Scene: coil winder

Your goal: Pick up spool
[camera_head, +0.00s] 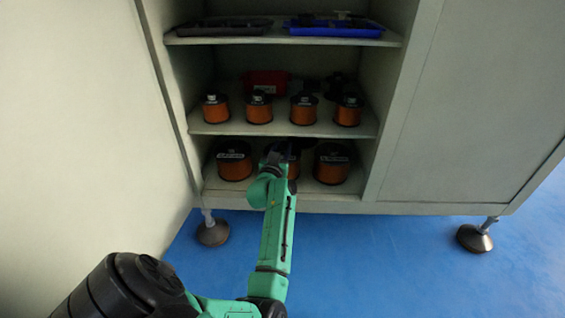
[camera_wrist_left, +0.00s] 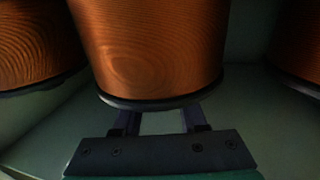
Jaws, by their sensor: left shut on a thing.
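The middle large copper-wound spool (camera_head: 294,170) stands on the bottom shelf of the cabinet, mostly hidden behind my left arm in the head view. In the left wrist view this spool (camera_wrist_left: 150,50) fills the upper middle, upright, with a dark flange at its lower edge. My left gripper (camera_head: 281,152) reaches into the bottom shelf and is shut on this spool. Its two fingers show in the left wrist view (camera_wrist_left: 160,119), running in under the lower flange. I cannot tell whether the spool is clear of the shelf. My right gripper is not in view.
Similar large spools stand close on the left (camera_head: 234,160) and right (camera_head: 331,163). The middle shelf (camera_head: 280,129) above holds several smaller spools and a red bin (camera_head: 265,82). A blue tray (camera_head: 335,30) lies on the top shelf. The blue floor in front is clear.

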